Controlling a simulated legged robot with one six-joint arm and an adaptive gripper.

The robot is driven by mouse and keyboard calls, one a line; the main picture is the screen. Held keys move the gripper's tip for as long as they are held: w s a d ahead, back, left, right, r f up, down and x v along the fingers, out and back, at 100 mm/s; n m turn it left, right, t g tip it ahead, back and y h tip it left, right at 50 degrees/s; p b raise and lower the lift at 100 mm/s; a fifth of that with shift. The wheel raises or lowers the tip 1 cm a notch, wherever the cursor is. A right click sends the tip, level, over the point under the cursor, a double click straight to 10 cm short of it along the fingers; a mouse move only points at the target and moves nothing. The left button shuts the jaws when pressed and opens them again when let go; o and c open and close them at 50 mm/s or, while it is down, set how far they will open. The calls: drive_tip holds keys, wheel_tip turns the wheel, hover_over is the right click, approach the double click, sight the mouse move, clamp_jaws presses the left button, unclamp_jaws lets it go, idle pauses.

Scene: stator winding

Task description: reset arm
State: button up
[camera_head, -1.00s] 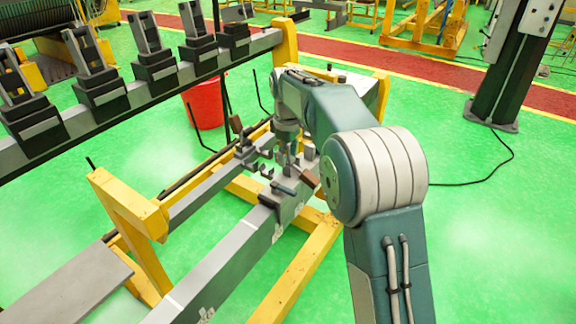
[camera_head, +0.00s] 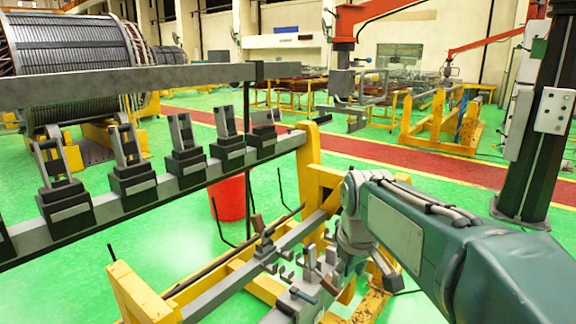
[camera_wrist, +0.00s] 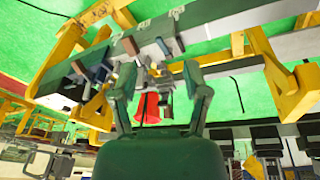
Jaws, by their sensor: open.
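My arm (camera_head: 415,235) reaches in from the lower right in the head view. Its wrist (camera_head: 352,225) is beside the clamp fixture (camera_head: 308,282) on the yellow frame, and hides part of the frame. In the wrist view, my gripper (camera_wrist: 160,78) has its two green fingers spread apart, with nothing held between them. The clamps and grey beam (camera_wrist: 210,22) show beyond and above the fingers. In the head view the fingertips cannot be made out clearly, so I cannot tell whether they touch the fixture.
A yellow frame (camera_head: 322,168) carries a long grey rail with several black clamp blocks (camera_head: 186,165). A red bucket (camera_head: 229,198) stands behind the rail and shows in the wrist view (camera_wrist: 152,108). A dark post (camera_head: 540,130) stands at the right. Green floor is open between them.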

drive_tip(key=s+d+f+m+t, duration=0.1)
drive_tip(key=s+d+f+m, duration=0.1)
drive_tip(key=s, duration=0.8)
drive_tip(key=s+d+f+m+t, duration=0.2)
drive_tip(key=s+m, duration=0.1)
drive_tip(key=s, duration=0.6)
drive_tip(key=shift+s+f+m, duration=0.25)
drive_tip(key=shift+s+m, duration=0.15)
